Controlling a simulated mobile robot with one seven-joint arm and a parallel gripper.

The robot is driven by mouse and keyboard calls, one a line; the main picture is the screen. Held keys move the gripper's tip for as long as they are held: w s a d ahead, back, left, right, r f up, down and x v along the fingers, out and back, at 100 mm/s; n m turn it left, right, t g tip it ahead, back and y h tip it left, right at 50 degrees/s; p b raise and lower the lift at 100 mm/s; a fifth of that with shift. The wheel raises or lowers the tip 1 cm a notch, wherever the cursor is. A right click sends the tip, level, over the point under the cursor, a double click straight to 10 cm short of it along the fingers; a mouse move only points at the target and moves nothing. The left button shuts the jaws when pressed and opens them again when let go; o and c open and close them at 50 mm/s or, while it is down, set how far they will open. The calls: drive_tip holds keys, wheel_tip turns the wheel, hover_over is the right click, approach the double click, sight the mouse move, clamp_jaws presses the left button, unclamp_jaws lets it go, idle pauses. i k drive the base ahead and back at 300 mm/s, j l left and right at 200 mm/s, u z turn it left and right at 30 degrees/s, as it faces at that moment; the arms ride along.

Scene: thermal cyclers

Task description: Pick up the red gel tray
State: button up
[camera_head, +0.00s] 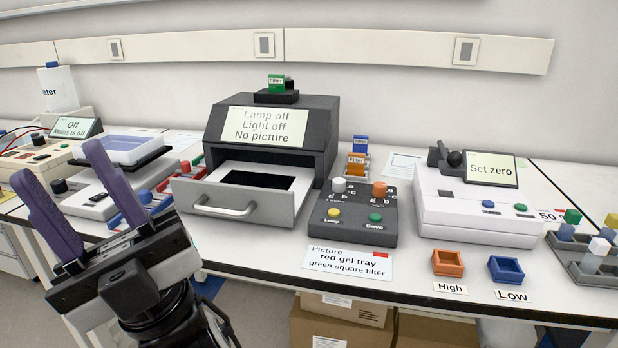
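A red gel tray (186,190) appears to lie on the bench just left of the dark imager. Only parts of its red edges and small knobs show clearly, and the imager's drawer is close on its right. My gripper (58,166) is at the lower left, in front of the bench, with its two purple fingers spread wide and nothing between them. It is to the left of the red tray and apart from it. A card (348,262) reads "Picture red gel tray green square filter" and bears a red square.
The imager (270,135) has its drawer (240,205) pulled out toward the front. A blue tray (140,208) lies between my gripper and the red tray. A button box (356,212) and a white "Set zero" device (470,205) stand to the right.

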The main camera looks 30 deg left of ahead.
sight(164, 188)
drive_tip(key=u, duration=1.4)
